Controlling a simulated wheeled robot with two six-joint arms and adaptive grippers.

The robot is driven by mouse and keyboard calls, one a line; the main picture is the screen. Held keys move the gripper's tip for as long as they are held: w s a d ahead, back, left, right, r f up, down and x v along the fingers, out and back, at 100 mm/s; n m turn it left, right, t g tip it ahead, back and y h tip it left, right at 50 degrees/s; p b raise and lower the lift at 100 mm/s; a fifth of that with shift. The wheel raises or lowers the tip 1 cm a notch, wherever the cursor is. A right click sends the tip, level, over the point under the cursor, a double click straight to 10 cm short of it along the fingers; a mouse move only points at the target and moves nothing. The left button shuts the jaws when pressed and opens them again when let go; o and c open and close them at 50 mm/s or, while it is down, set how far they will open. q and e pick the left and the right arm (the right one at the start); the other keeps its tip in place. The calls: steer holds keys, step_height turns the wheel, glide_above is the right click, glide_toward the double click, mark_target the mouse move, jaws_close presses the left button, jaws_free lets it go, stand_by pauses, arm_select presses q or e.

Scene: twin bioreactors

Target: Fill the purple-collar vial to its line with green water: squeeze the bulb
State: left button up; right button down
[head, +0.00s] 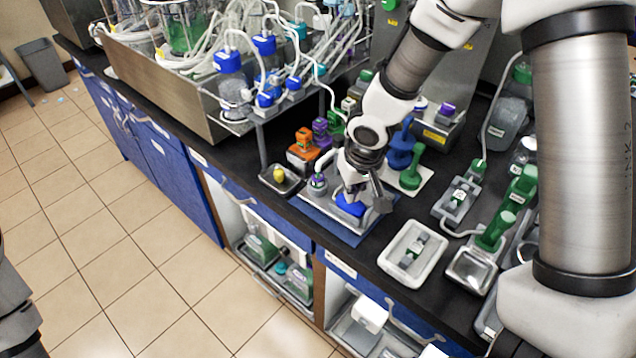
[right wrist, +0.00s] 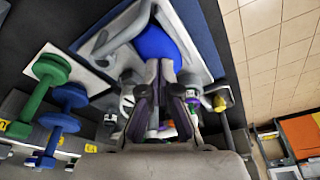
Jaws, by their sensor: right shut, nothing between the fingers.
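The blue bulb (head: 350,206) sits on a grey stand on a blue mat (head: 322,222) at the counter's front edge. My right gripper (head: 353,192) is directly above it, pointing down, with its fingers shut and nothing between them. In the right wrist view the fingertips (right wrist: 159,66) are at the edge of the bulb (right wrist: 157,43); I cannot tell whether they touch it. The purple-collar vial (head: 317,182) stands upright at the left end of the stand; its liquid level is too small to read. A dark grey part of mine shows at the lower left, without visible fingers.
A white tray (head: 402,270) lies nearer the front right. Bioreactor tubing crowds the back.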

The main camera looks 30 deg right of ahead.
steer(key=shift+f+b, duration=0.55)
steer(key=shift+r, duration=0.1)
steer(key=shift+w+p+v, duration=0.15)
steer(key=shift+p+v, duration=0.55)
steer(key=shift+v, duration=0.1)
steer(key=shift+w+p+v, duration=0.2)
steer(key=shift+p+v, duration=0.5)
steer(key=shift+v, duration=0.05)
steer(key=shift+s, duration=0.1)
steer(key=shift+b+x, duration=0.9)
steer(key=shift+b, duration=0.2)
steer(key=shift+s+f+b, duration=0.15)
steer(key=shift+f+b, duration=0.6)
stand_by(0.4)
steer(key=shift+r, duration=0.1)
steer(key=shift+w+p+v, duration=0.15)
steer(key=shift+p+v, duration=0.5)
steer(key=shift+v, duration=0.1)
steer(key=shift+w+p+v, duration=0.15)
steer(key=shift+p+v, duration=0.5)
steer(key=shift+v, duration=0.15)
